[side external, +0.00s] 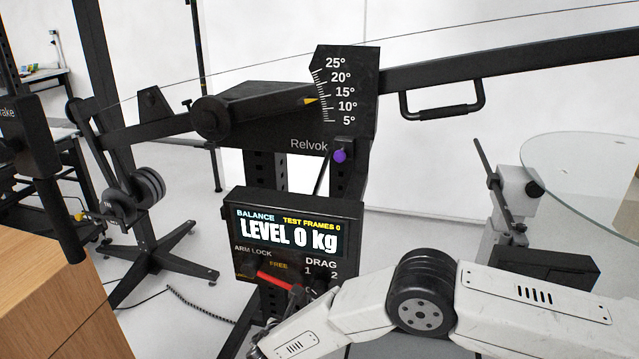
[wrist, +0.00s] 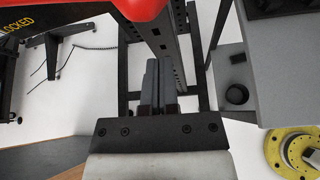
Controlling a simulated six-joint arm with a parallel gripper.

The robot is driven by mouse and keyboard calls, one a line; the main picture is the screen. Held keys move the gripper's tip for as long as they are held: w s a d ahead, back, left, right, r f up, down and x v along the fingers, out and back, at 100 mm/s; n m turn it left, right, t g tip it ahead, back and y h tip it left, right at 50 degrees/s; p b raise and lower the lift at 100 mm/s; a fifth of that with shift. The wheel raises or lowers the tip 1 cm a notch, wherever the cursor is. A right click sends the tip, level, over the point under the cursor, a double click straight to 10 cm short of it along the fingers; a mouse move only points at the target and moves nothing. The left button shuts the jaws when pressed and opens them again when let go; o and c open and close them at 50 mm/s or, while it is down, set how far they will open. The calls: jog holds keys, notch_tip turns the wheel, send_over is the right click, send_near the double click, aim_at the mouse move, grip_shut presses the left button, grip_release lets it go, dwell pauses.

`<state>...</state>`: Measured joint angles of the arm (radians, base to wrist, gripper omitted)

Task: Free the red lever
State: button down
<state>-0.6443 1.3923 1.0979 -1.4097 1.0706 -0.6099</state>
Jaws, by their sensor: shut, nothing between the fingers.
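The red lever (side external: 275,281) is a short bar on the front of the black control box, below the "ARM LOCK" and "FREE" labels. It slants slightly down to the right in the side view. In the wrist view its red end (wrist: 140,8) shows large at the top edge, with a "LOCKED" label (wrist: 12,25) at the far left. My gripper (wrist: 155,75) is shut and empty, with its fingers below the red end in that picture. I cannot tell whether they touch it. In the side view my white wrist hides the fingers.
The box's display (side external: 288,234) reads "LEVEL 0 kg". Drag knobs (side external: 322,274) sit right of the lever, partly behind my arm. A purple knob (side external: 340,155) is above the box. A wooden block (side external: 62,305) stands at the left and a glass table (side external: 585,150) at the right.

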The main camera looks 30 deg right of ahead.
jog(key=shift+w+d+r, duration=0.1)
jog(key=shift+d+r, duration=0.1)
jog(key=shift+r, duration=0.4)
jog(key=shift+w+d+r, duration=0.1)
jog(key=shift+d+r, duration=0.1)
jog(key=shift+r, duration=0.4)
jog(key=shift+w+d+r, duration=0.1)
jog(key=shift+d+r, duration=0.1)
jog(key=shift+r, duration=0.4)
